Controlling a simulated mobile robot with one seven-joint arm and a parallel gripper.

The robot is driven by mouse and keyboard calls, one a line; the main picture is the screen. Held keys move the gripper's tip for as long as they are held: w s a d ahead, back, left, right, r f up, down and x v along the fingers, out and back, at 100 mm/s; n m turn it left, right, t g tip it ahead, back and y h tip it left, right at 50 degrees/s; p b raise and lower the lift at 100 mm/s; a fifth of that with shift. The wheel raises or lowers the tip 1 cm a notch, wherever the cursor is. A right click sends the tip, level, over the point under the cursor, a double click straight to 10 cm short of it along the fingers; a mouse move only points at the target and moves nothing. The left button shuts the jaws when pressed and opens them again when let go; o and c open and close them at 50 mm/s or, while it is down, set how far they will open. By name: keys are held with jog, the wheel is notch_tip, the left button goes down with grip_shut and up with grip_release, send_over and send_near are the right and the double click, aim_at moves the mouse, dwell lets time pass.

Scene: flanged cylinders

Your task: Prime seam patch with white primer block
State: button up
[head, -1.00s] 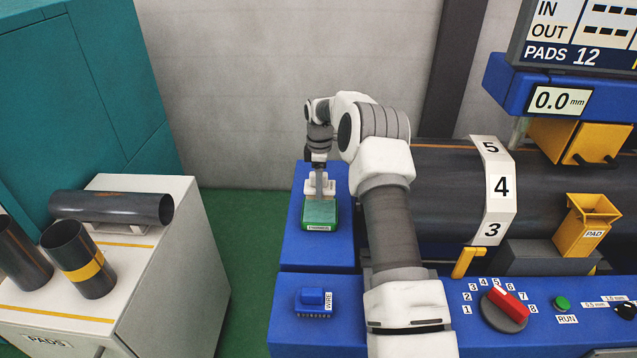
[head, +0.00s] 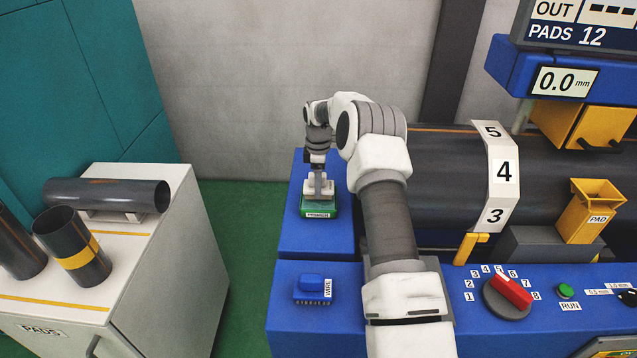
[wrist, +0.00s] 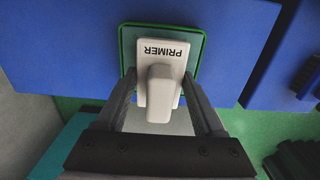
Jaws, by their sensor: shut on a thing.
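The white primer block (head: 327,188) is at the green tray (head: 318,211) on the far left of the blue bench. My gripper (head: 318,186) is shut on the block's raised grip and points down. In the wrist view the block (wrist: 165,55), lettered PRIMER, shows between my two fingers (wrist: 160,98), over the green-rimmed tray (wrist: 122,45). I cannot tell whether its underside touches the tray. A dark pipe (head: 445,165) lies to the right with a thin orange line along its top. I cannot make out a seam patch; my arm hides part of the pipe.
A numbered white band (head: 503,173) crosses the pipe. A yellow PAD bin (head: 590,210), red selector knob (head: 511,291) and blue WIPE block (head: 312,283) are on the bench. A white cabinet (head: 150,270) with dark pipes stands left, across a green floor gap.

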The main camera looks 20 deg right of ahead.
jog(key=shift+f+b, duration=0.4)
jog(key=shift+f, duration=0.15)
dwell(1.7)
jog(key=shift+r+p, duration=1.9)
jog(key=shift+r, duration=1.7)
jog(key=s+a+m, duration=0.6)
jog(key=s, duration=0.5)
jog(key=s+a+m, duration=0.7)
jog(key=s, duration=0.4)
jog(key=shift+r, duration=0.15)
jog(key=shift+s, duration=0.1)
